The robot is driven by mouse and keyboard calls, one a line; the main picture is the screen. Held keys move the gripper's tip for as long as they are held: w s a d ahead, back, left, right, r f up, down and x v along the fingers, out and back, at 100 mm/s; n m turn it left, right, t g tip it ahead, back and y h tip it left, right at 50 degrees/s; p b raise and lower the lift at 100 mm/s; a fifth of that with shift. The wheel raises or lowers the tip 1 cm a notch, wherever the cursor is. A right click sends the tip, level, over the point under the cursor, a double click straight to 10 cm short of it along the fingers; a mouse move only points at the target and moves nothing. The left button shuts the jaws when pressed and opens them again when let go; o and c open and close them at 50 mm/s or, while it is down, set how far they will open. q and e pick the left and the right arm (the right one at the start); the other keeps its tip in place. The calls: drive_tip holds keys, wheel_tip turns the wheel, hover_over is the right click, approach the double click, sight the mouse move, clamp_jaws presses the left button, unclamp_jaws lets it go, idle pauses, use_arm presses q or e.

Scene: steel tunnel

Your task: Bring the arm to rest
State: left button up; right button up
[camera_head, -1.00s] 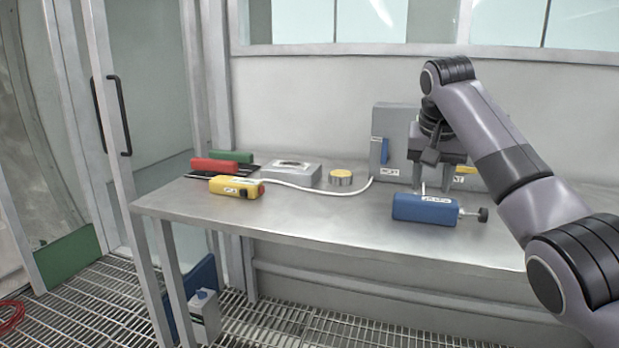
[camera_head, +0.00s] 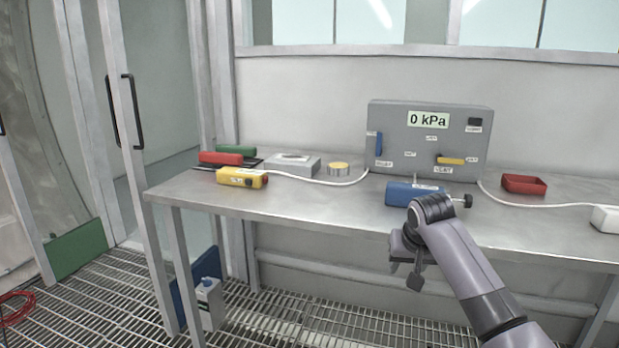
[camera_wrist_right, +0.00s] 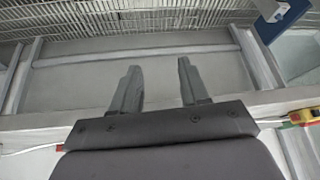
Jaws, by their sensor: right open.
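My right arm comes in from the lower right of the head view. Its gripper (camera_head: 407,268) hangs low in front of the table's front edge, below the blue block-shaped device (camera_head: 408,193). In the right wrist view the two fingers of the right gripper (camera_wrist_right: 158,88) stand apart with nothing between them. The wrist view shows the table edge, a wall and the floor grating beyond the fingers. My left gripper is not in view.
The steel table (camera_head: 300,204) carries a grey panel box (camera_head: 450,130) reading 0 kPa, a red tray (camera_head: 524,184), a yellow device (camera_head: 241,177), a grey box (camera_head: 292,166) and a round tin (camera_head: 338,168).

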drive_tip(key=s+a+f+n+t+y, duration=0.1)
drive_tip(key=s+f, duration=0.8)
drive_tip(key=f, duration=0.2)
drive_tip(key=s+a+f+n+t+y, duration=0.1)
drive_tip(key=s+f, duration=0.7)
drive_tip(key=f, duration=0.4)
drive_tip(key=s+n+t+y, duration=0.1)
drive_tip(key=s+n+t, duration=0.1)
drive_tip(key=s, duration=1.7)
wheel_tip(320, 180, up, 11)
drive_tip(key=s+d+p, duration=0.1)
drive_tip(key=d+p, duration=0.1)
drive_tip(key=p, duration=1.1)
drive_tip(key=shift+s+r+t+p, duration=0.15)
drive_tip(key=shift+r+t+p, duration=0.05)
drive_tip(key=shift+t+p, duration=0.1)
drive_tip(key=shift+f, duration=0.1)
